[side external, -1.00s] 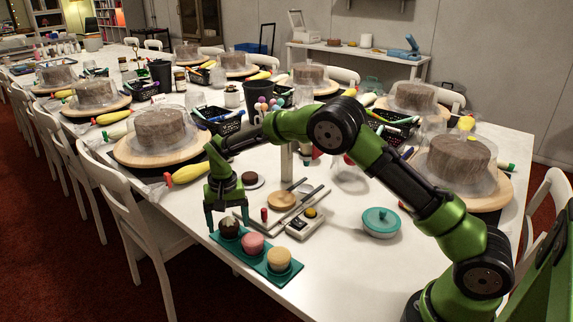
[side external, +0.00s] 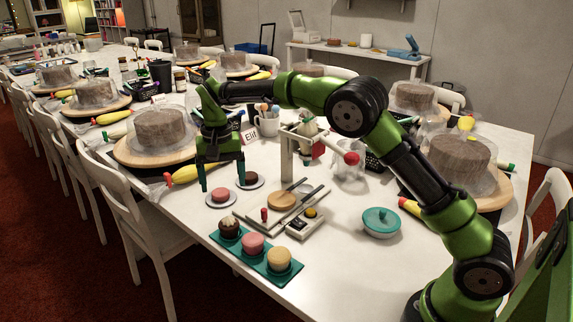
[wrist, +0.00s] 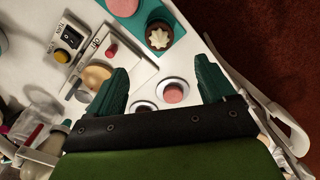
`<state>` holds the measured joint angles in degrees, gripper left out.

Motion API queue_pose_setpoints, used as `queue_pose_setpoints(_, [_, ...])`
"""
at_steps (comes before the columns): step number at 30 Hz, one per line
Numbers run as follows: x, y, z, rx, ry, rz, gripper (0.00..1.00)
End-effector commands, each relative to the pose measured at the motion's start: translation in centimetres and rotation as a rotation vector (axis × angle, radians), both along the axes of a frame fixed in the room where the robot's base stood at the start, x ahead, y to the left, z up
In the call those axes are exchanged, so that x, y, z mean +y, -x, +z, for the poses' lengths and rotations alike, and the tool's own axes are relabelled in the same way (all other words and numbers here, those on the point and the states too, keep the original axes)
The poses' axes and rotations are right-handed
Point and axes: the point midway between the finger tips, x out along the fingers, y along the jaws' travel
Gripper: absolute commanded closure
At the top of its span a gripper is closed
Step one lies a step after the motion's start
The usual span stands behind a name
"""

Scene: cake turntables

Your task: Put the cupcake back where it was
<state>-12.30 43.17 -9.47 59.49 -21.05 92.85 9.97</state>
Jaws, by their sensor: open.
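A teal tray (side external: 287,278) lies near the table's front edge with a row of three cupcakes: a dark chocolate one with a pale top (side external: 229,227), a pink one (side external: 253,243) and a tan one (side external: 279,259). The chocolate cupcake (wrist: 159,38) sits upright at the tray's end in the wrist view. My gripper (side external: 222,187) is open and empty, raised behind the tray, over or near two small saucers. A pink round treat (side external: 221,195) and a dark round treat (side external: 249,178) sit on the saucers; the pink treat (wrist: 174,93) shows between my fingers in the wrist view.
Right of the saucers are a wooden disc (side external: 282,201), a grey board with rods, and a small box with a yellow button (side external: 306,222). A teal lidded dish (side external: 381,221) stands farther right. A covered cake turntable (side external: 160,137) is at left. A post stands behind the disc.

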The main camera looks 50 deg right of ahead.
Motion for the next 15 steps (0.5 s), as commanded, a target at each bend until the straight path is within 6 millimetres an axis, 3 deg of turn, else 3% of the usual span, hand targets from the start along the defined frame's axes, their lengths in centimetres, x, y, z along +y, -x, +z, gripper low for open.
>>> queue_pose_setpoints(4, [-0.6,1.1,2.5,-0.032,-0.021,0.007,0.17])
queue_pose_setpoints(7, [-1.4,3.2,5.4,-0.085,-0.054,0.026,0.17])
queue_pose_setpoints(12, [-2.7,8.9,10.0,-0.207,-0.108,0.075,0.17])
queue_pose_setpoints(15, [-3.1,12.8,11.8,-0.285,-0.131,0.105,0.17])
